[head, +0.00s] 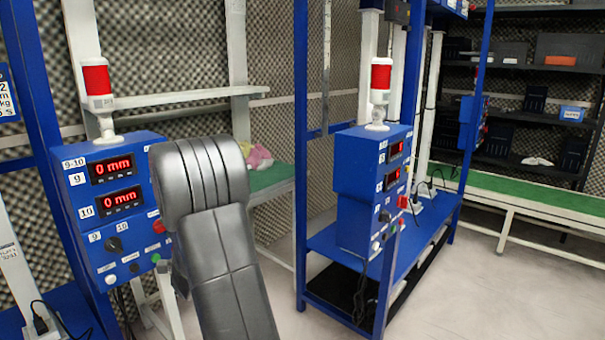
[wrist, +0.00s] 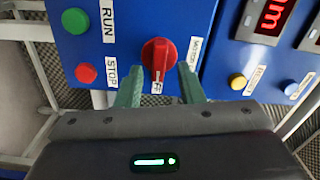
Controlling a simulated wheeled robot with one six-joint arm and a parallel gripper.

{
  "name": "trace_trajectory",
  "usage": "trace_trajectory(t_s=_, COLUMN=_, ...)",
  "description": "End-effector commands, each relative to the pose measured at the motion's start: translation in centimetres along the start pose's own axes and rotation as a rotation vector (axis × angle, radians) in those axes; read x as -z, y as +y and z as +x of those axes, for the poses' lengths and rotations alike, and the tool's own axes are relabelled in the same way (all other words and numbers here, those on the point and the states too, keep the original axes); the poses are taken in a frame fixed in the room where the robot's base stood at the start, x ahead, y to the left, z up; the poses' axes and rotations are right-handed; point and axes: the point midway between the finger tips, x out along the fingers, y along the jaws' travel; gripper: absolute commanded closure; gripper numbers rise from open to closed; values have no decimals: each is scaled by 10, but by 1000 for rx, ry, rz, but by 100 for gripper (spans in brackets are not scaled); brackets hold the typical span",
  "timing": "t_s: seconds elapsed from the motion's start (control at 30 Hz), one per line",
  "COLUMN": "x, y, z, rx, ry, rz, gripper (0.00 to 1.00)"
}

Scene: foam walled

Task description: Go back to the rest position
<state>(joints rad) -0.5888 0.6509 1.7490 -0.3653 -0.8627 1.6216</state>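My gripper (wrist: 159,72) shows in the wrist view with its two green fingers apart, pointing at a blue control panel (wrist: 225,65). A red rotary knob (wrist: 158,53) is between and just beyond the fingertips. A clear gap shows between the fingers, with nothing held. Whether a fingertip touches the knob or panel, I cannot tell. In the head view my dark grey arm stands in front of a blue control box (head: 75,190) and hides most of my gripper.
In the wrist view, a green RUN button (wrist: 75,20) and a red STOP button (wrist: 86,72) are left of the knob. In the head view, a second blue control box (head: 355,200) stands on a blue frame to the right. Grey floor (head: 460,285) is clear at the right front.

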Motion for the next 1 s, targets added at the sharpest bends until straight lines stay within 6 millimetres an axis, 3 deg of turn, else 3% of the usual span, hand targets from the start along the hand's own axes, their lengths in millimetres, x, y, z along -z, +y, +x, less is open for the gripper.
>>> trace_trajectory(t_s=1.0, x=-3, y=-8, z=0, rx=1, ry=0, rz=-796, gripper=65)
